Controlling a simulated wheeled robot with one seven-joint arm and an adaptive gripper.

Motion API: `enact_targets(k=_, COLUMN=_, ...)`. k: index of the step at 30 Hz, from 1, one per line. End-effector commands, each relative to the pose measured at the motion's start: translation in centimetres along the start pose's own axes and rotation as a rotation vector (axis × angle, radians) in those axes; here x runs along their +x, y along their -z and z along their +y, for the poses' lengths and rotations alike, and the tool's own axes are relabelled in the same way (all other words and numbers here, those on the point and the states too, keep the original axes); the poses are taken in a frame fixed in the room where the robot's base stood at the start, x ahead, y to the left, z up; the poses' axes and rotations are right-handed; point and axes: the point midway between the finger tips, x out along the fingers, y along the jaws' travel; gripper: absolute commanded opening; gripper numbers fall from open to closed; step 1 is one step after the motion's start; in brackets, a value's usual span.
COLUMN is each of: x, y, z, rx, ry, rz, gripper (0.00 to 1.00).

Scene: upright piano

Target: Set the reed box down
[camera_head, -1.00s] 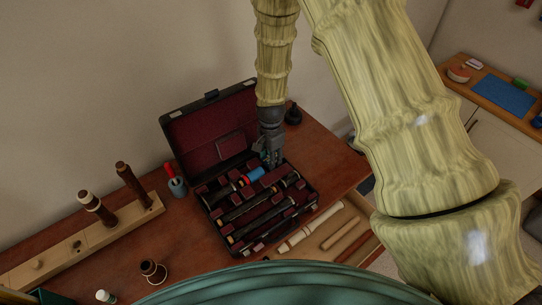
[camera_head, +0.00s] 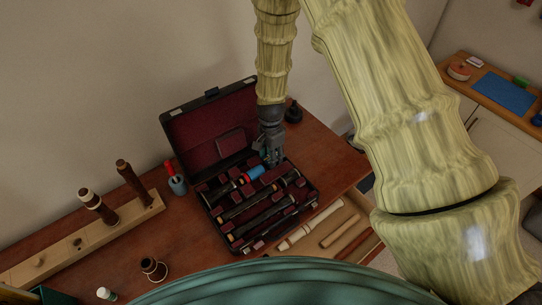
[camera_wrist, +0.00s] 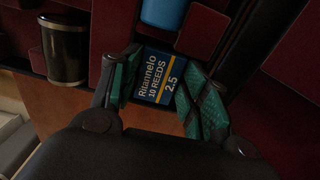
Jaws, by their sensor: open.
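The reed box (camera_wrist: 160,78) is dark blue with yellow and white print reading "Ritannelo 10 REEDS 2.5". In the wrist view it sits between the two green fingers of my gripper (camera_wrist: 162,92), one on each side. My gripper is open; I cannot tell whether either finger touches the box. In the head view my gripper (camera_head: 271,157) points down into the back right part of the open instrument case (camera_head: 213,232). The reed box cannot be made out there, and its underside is hidden.
A blue cylinder (camera_head: 255,173) lies in the case close to my gripper; dark instrument pieces fill the other slots. The case lid (camera_head: 210,130) stands open behind. A wooden peg stand (camera_head: 60,247) is at left. An open drawer (camera_head: 352,218) with several rods is at front right.

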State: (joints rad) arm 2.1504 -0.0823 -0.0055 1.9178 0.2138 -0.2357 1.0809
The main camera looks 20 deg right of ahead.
Motion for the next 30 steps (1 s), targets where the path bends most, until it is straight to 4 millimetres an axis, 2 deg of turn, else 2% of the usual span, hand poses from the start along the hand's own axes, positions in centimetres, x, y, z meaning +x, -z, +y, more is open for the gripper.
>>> enact_targets(k=5, x=-1.5, y=0.0, z=0.0, rx=0.000, ry=0.000, rz=0.001, gripper=0.48)
enact_targets(k=24, x=-9.3, y=0.0, z=0.0, rx=0.000, ry=0.001, rz=0.002, gripper=0.48)
enact_targets(k=30, x=-11.0, y=0.0, z=0.0, rx=0.001, ry=0.000, rz=0.000, gripper=0.48)
